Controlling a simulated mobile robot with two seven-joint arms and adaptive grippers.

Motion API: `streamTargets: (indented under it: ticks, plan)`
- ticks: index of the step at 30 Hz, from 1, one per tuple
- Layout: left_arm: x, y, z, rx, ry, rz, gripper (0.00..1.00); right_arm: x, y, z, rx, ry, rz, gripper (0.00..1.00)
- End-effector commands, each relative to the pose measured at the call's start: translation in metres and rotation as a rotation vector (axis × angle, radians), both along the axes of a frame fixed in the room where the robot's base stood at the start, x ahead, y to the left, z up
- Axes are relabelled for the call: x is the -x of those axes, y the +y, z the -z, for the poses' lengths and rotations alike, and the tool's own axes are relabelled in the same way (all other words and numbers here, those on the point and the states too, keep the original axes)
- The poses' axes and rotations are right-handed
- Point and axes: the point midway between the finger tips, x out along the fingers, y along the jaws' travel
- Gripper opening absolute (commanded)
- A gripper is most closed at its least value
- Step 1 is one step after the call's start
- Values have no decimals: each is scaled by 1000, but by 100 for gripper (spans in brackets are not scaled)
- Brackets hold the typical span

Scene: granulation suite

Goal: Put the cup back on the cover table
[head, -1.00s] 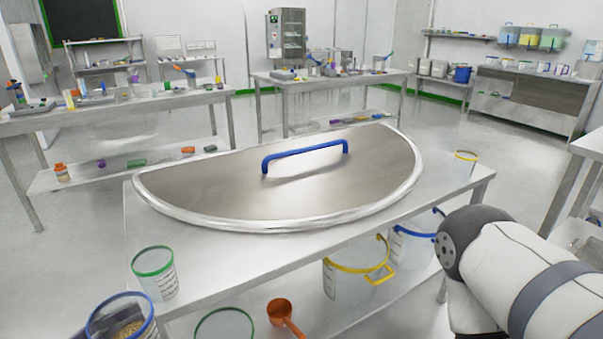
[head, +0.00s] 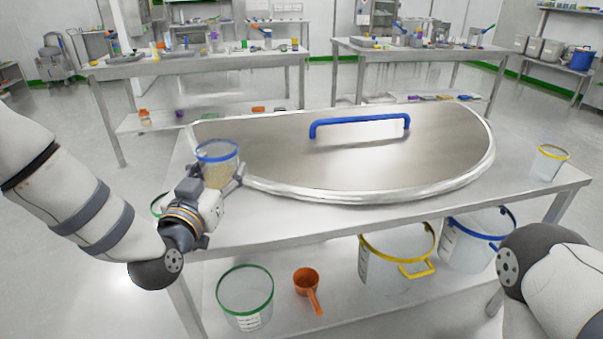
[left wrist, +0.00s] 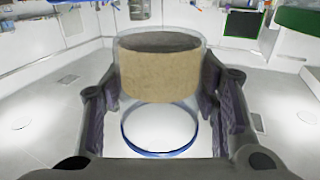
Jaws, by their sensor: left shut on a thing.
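The clear cup (head: 217,172) with a blue rim holds tan granules. My left gripper (head: 222,185) is shut on it and holds it upright at the left end of the cover table (head: 300,228). The cup also shows between the fingers in the left wrist view (left wrist: 160,75). I cannot tell whether its bottom is clear of the table, as the gripper hides it. The half-round steel cover (head: 270,160) with a blue handle (head: 360,124) lies on the table just right of the cup. My right gripper is out of view.
A green-rimmed cup (head: 157,204) is mostly hidden behind my left gripper. A yellow-rimmed cup (head: 549,163) stands at the table's right end. The lower shelf holds an orange scoop (head: 307,287), a green-rimmed container (head: 245,295) and yellow- and blue-rimmed jugs. The table's front strip is bare.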

Motion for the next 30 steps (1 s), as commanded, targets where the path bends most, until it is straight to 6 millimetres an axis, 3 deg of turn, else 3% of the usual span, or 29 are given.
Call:
streamTargets:
  ticks: [6,11,15,26,27,30]
  plan:
    - [1,0,55,-1,10,1,21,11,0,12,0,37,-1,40]
    - [1,0,73,-1,6,1,21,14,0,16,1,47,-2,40]
    - [1,0,99,-2,7,2,21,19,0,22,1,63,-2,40]
    - [1,0,103,-1,2,2,21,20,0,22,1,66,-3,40]
    - [1,0,103,-1,2,2,59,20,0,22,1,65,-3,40]
    - [1,0,102,-1,1,2,63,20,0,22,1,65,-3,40]
